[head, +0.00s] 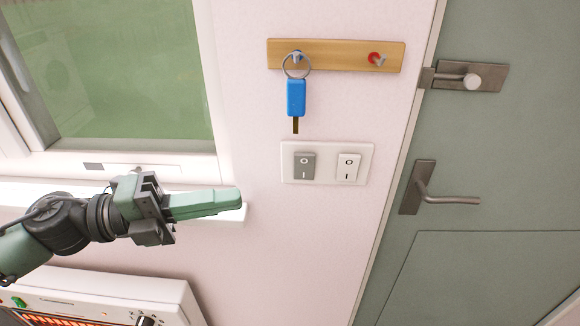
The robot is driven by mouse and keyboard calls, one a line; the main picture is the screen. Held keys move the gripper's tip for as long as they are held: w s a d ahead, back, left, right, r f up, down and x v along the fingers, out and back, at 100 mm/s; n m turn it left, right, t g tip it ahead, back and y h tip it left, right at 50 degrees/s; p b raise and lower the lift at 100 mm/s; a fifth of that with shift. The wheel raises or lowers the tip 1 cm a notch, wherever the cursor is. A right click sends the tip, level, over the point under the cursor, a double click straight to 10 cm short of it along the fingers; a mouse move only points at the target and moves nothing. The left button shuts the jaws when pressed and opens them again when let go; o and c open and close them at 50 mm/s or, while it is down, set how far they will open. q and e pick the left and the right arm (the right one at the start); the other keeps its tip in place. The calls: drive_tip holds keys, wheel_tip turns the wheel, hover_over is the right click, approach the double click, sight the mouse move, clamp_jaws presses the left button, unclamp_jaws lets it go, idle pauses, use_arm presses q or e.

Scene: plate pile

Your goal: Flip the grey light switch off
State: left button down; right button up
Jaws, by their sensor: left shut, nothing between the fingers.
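The grey light switch (304,166) is the left rocker on a white wall plate (328,178). It carries a circle mark at its top and a line mark at its bottom; which side is pressed in I cannot tell. A white switch (348,168) sits beside it on the right. My left gripper (238,199) comes in from the left, its green fingers shut with nothing between them. Its tip is to the left of and a little below the plate, apart from it. My right gripper is not in view.
A blue key (296,97) hangs on a wooden hook rail (335,48) above the switches. A green door with a lever handle (445,198) and a latch (470,77) is at the right. A window (120,65) with a sill is at the left. A white appliance (110,295) stands below my left arm.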

sight(290, 168)
use_arm(q)
drive_tip(key=w+d+p, duration=0.1)
drive_tip(key=d+p, duration=0.1)
drive_tip(key=d, duration=0.1)
drive_tip(key=w+d+p, duration=0.2)
drive_tip(key=d, duration=0.1)
drive_tip(key=w+d+p, duration=0.2)
drive_tip(key=d, duration=0.1)
drive_tip(key=shift+w+d+r, duration=0.2)
drive_tip(key=shift+d+r, duration=0.15)
drive_tip(key=shift+r, duration=0.05)
drive_tip(key=shift+w+a, duration=0.1)
drive_tip(key=shift+w, duration=0.45)
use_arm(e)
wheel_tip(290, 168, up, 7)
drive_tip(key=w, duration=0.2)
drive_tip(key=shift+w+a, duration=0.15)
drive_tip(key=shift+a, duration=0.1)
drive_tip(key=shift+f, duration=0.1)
use_arm(q)
drive_tip(key=shift+w+r+n+p, duration=0.2)
drive_tip(key=shift+r+n+p, duration=0.15)
drive_tip(key=shift+p, duration=0.75)
drive_tip(key=shift+f, duration=0.3)
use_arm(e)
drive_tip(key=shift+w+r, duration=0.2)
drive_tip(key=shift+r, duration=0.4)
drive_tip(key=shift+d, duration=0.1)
